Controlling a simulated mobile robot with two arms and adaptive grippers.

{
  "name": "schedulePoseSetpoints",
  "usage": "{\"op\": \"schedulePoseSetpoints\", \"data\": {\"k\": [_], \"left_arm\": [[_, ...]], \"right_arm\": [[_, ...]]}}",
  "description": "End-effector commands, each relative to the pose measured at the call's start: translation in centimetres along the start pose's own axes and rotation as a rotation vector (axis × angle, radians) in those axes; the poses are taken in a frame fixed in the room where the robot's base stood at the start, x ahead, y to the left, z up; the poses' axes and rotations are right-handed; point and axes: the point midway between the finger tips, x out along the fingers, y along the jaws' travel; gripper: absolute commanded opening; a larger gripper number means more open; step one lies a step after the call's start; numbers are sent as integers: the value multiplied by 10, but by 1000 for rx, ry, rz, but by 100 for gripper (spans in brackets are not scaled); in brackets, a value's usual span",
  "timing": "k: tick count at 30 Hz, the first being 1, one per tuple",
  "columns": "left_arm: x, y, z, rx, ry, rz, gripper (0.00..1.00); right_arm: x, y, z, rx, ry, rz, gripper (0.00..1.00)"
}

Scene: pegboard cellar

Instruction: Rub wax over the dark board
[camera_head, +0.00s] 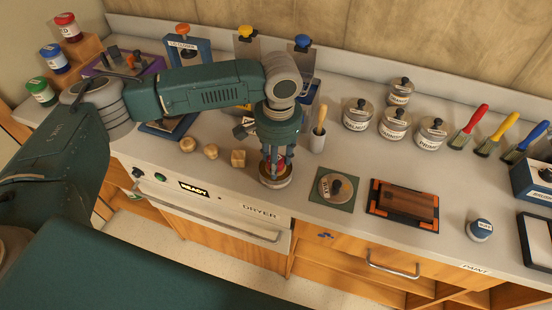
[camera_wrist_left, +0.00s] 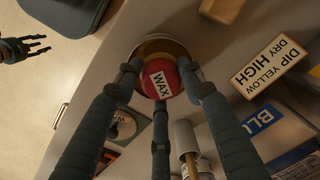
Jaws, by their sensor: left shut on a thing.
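The dark board (camera_head: 408,203) is brown wood lying in a black holder with orange corners, right of the gripper. My right gripper (camera_wrist_left: 25,48) shows in the left wrist view, fingers spread and empty.
Counter between gripper and tin is clear.

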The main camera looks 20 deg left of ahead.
Motion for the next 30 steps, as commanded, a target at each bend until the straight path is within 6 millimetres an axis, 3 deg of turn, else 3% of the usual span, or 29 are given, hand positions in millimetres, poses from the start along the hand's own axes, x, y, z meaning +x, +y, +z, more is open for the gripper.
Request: {"op": "schedulePoseSetpoints", "data": {"k": [30], "left_arm": [[6, 2, 4, 2, -13, 2, 15]], "right_arm": [[-6, 2, -1, 1, 0, 2, 40]]}}
